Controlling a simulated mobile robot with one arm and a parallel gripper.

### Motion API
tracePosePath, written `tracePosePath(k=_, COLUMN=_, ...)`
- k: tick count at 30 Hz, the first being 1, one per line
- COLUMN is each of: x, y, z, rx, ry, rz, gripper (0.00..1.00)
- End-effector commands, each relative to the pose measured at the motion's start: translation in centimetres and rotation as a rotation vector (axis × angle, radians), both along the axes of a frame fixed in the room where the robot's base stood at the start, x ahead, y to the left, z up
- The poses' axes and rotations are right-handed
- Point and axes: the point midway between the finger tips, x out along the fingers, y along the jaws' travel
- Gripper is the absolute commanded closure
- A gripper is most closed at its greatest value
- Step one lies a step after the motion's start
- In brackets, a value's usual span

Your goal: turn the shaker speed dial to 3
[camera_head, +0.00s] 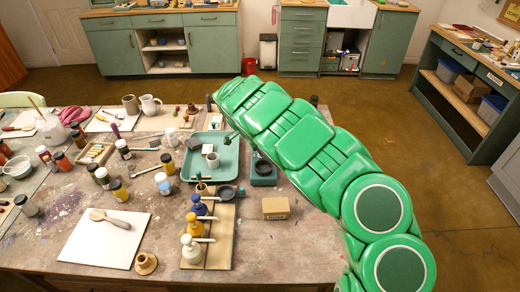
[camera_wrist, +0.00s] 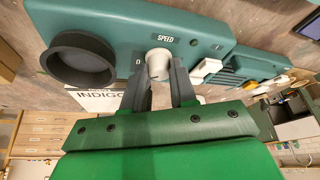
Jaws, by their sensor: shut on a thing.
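The shaker (camera_wrist: 205,40) is a teal box with a black round cup (camera_wrist: 82,58) at the left in the wrist view. Its pale grey speed dial (camera_wrist: 158,60) sits under a "SPEED" label. My gripper (camera_wrist: 159,76) is shut on the dial, one dark finger on each side of it. One small mark shows left of the dial; the other scale marks are hidden, and I cannot tell the setting. In the head view the shaker (camera_head: 263,181) stands at the table's right side beside my green arm; the gripper and dial are not clearly visible there.
A white "INDIGO" label (camera_wrist: 98,100) shows below the shaker in the wrist view. In the head view a teal tray (camera_head: 190,178) with a mug stands left of the shaker. Pump bottles (camera_head: 200,206) and a cardboard box (camera_head: 276,208) are nearer. The table's right front is clear.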

Motion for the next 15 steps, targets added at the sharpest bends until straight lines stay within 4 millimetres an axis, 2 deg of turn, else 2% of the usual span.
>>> tracePosePath(k=15, x=-0.35, y=-0.10, z=0.02, rx=0.000, ry=0.001, rz=0.376, gripper=1.00)
